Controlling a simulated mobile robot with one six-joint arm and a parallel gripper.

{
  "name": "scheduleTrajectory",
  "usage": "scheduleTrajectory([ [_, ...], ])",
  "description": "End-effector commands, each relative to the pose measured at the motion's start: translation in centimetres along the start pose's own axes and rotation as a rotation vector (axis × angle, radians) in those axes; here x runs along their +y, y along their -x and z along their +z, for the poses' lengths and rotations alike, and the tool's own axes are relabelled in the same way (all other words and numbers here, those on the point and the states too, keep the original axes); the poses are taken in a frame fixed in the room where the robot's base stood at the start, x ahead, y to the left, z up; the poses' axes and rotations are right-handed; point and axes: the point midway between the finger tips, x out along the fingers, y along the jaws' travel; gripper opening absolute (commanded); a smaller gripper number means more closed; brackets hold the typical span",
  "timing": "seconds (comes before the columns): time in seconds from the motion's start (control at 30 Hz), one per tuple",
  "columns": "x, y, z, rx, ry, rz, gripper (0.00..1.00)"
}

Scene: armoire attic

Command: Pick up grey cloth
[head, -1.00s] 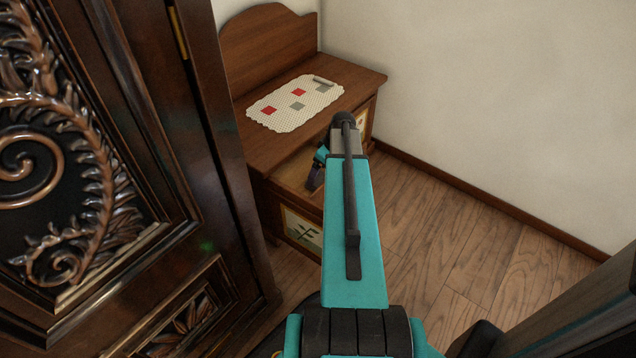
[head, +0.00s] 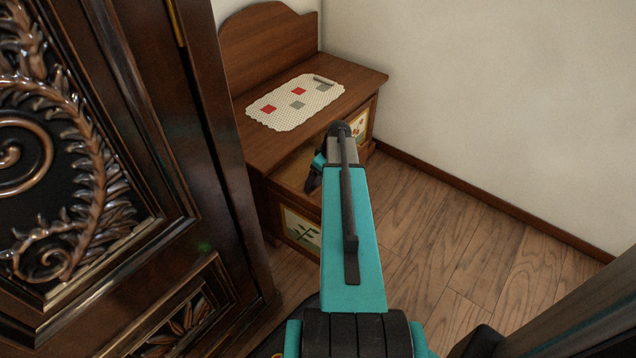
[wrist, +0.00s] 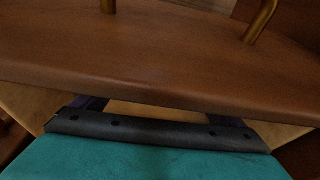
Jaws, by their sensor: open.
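No separate grey cloth can be made out with certainty. A pale cloth (head: 283,119) with red and grey squares lies flat on top of the wooden dresser (head: 358,84). My gripper (head: 313,181) is low at the opened front of the dresser, below and in front of that cloth, partly hidden by my arm. In the wrist view, its dark fingers stand apart and pass out of sight under a brown wooden edge (wrist: 150,75). Their tips are hidden, and nothing shows held between them.
A dark carved armoire door (head: 150,150) stands close on the left. The dresser has painted front panels (head: 303,230). A white wall (head: 480,90) is behind on the right, with bare wooden floor (head: 450,240) in front. Brass pieces (wrist: 260,20) show in the wrist view.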

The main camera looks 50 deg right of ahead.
Motion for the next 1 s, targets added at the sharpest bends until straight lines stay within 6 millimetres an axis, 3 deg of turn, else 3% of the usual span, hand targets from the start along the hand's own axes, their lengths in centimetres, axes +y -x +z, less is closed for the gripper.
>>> scheduleTrajectory([
  [0.47, 0.04, 0.07, 0.01, 0.0, 0.0, 0.001, 0.92],
  [0.73, 0.04, 0.08, 0.02, 0.0, 0.0, 0.001, 0.5],
  [1.0, 0.05, 0.15, 0.0, 0.0, -0.001, 0.001, 0.48],
])
